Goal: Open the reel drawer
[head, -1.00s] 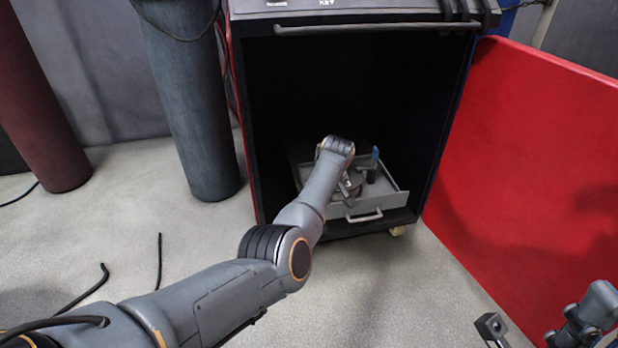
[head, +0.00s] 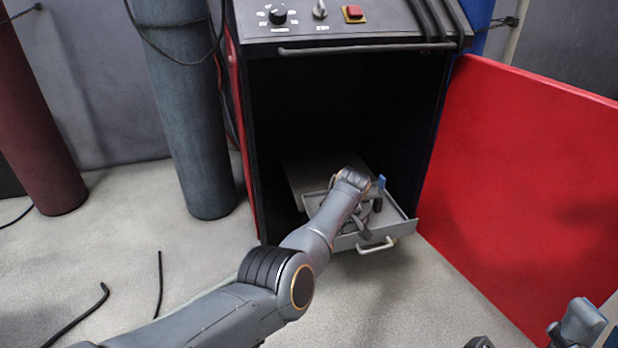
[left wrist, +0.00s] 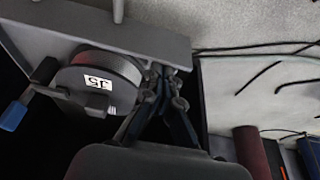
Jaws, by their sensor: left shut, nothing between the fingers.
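The grey reel drawer (head: 400,229) juts out of the lower part of the dark cabinet, with a pale bar handle (head: 375,245) on its front. My left gripper (left wrist: 168,78) is shut and empty, beside the reel near the drawer's front wall and corner. In the head view its fingers are mostly hidden by my wrist. Only bits of my right arm (head: 580,324) show at bottom right; its jaws are unclear.
The open cabinet (head: 247,140) has a top panel with a knob, a switch and a red button (head: 353,12). A red panel (head: 530,170) stands at its right. A grey cylinder (head: 190,120) and a maroon one (head: 40,130) stand left. Black cables (head: 85,318) lie on the floor.

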